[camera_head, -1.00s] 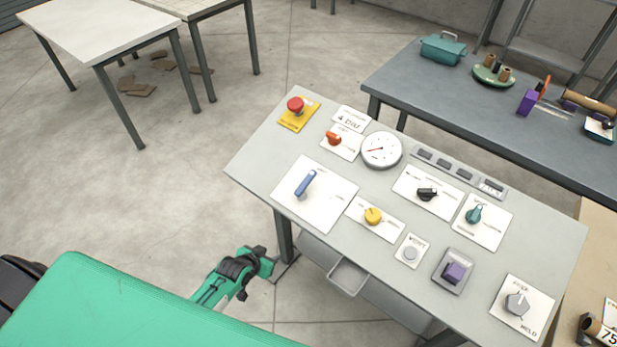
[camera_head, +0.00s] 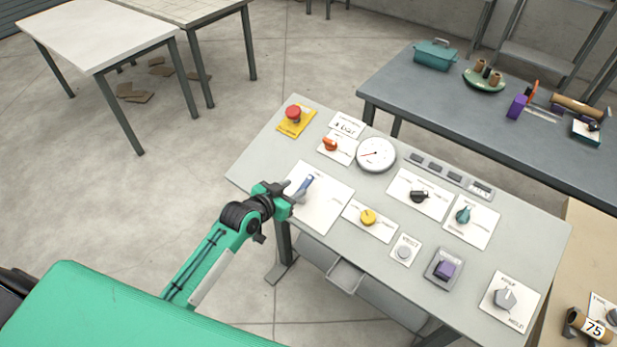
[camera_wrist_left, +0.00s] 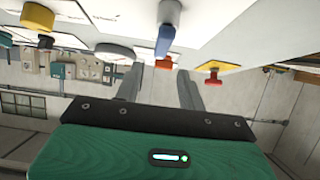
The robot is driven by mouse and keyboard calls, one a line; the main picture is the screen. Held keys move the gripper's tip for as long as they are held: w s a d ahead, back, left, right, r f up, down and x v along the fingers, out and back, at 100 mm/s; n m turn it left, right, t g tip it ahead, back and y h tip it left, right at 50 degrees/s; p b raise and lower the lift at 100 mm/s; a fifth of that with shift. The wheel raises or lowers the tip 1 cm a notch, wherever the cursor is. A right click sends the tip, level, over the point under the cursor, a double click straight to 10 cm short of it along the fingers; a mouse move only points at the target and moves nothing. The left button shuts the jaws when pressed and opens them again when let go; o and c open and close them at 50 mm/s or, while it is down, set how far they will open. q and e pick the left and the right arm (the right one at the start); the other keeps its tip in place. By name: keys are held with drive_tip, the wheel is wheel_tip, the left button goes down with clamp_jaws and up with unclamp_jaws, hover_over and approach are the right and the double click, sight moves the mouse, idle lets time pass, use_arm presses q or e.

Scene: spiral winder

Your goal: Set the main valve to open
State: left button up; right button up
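A blue lever (camera_head: 305,187) stands on a large white plate (camera_head: 322,212) on the left part of the grey control table; I take it for the main valve, but its lettering is too small to read. In the left wrist view the blue lever (camera_wrist_left: 164,40) hangs from the top of the picture, roughly in line with the gap between my fingers. My left gripper (camera_head: 287,193) is at the table's left edge, just left of the lever and apart from it. In the left wrist view its fingers (camera_wrist_left: 160,72) are spread with nothing between them. My right gripper is not in view.
Close to the lever are a red stop button (camera_head: 293,112) on yellow, an orange knob (camera_head: 330,144), a round gauge (camera_head: 376,155) and a yellow knob (camera_head: 368,216). More knobs fill the right side. An open drawer (camera_head: 345,275) juts out below the table's front edge.

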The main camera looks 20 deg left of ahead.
sight(307, 181)
use_arm(q)
drive_tip(key=p+x, duration=0.2)
drive_tip(key=x, duration=0.6)
drive_tip(key=shift+w+f, duration=0.15)
clamp_jaws()
